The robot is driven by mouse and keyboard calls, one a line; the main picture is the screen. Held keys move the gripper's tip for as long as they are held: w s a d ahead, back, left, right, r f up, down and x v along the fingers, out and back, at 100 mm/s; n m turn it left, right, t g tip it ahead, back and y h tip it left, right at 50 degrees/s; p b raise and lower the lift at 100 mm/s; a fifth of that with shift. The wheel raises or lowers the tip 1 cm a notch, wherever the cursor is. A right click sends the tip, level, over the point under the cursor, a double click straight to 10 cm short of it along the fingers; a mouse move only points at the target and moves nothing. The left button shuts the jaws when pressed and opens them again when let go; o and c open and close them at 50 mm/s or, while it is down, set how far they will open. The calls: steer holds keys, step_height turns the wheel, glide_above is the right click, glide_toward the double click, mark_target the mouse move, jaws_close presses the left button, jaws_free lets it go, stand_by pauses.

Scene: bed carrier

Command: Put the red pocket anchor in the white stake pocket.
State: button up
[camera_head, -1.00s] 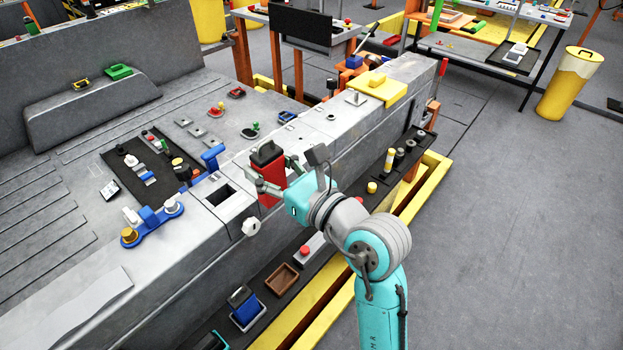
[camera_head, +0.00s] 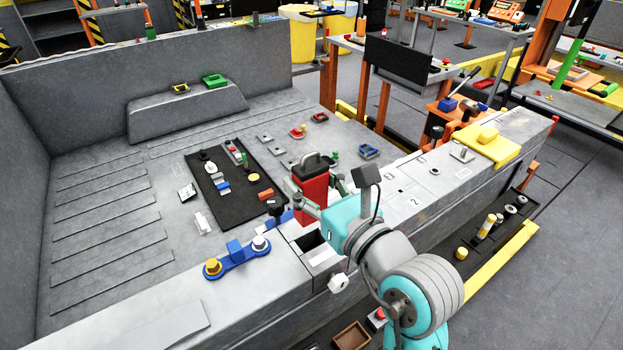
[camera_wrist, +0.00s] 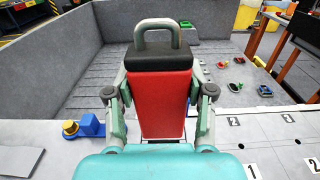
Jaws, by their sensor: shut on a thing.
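The red pocket anchor (camera_head: 311,182) is a red block with a black top and a grey loop handle. My gripper (camera_head: 309,197) is shut on it and holds it upright over the bed wall. The wrist view shows the anchor (camera_wrist: 162,103) between both fingers (camera_wrist: 160,115). In the head view the white stake pocket (camera_head: 322,256), a pale plate with a dark square opening, lies in the top of the wall, below and close beside the anchor. The pocket is hidden in the wrist view. The anchor's lower end is partly hidden by my gripper.
A blue bar with yellow and white knobs (camera_head: 237,257) sits on the wall left of the pocket. A white knob (camera_head: 338,283) juts from the wall's side. A yellow block (camera_head: 487,143) stands farther right. A black mat (camera_head: 237,205) with small parts lies on the bed floor.

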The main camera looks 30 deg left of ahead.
steer(key=shift+f, duration=2.7)
steer(key=shift+f, duration=2.55)
steer(key=o, duration=1.4)
steer(key=shift+o, duration=0.2)
steer(key=shift+d, duration=0.15)
steer(key=v, duration=1.2)
